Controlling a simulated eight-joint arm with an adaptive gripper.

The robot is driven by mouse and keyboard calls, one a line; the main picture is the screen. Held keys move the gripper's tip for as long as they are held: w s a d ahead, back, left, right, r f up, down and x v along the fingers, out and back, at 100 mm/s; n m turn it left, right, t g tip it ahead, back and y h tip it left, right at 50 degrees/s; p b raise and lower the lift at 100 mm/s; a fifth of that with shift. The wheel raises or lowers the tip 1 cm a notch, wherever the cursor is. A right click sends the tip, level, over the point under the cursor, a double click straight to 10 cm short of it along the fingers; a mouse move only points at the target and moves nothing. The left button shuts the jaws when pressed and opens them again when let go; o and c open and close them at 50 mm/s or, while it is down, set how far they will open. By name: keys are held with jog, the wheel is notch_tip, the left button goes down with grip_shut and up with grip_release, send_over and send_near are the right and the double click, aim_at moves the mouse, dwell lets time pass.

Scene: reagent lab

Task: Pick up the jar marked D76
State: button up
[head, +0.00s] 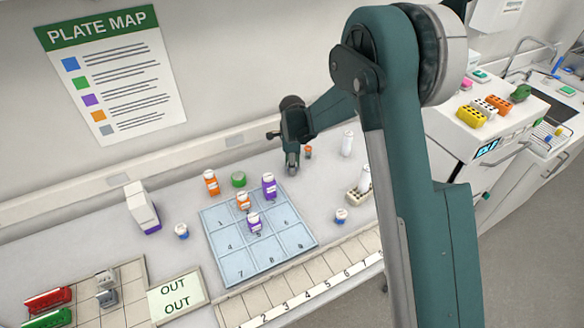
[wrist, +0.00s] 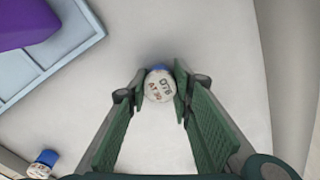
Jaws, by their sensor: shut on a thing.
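The jar (wrist: 159,87) has a round white lid with dark lettering that seems to read D76, with a second, less clear line below. A bit of blue shows at its far edge. My gripper (wrist: 161,82) is shut on this jar, with one green finger on each side of it. In the head view my gripper (head: 292,168) is low over the back of the bench, right of the numbered mat. The jar cannot be made out there. Whether its base touches the bench is unclear.
A numbered blue mat (head: 231,262) carries orange and purple jars. An orange jar (head: 211,182) and a green one (head: 238,180) stand behind it. Blue-labelled jars (head: 182,231) (head: 341,216) stand either side. A white bottle (head: 347,143) and small rack (head: 357,197) stand right.

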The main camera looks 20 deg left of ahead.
jog(key=shift+r, duration=5)
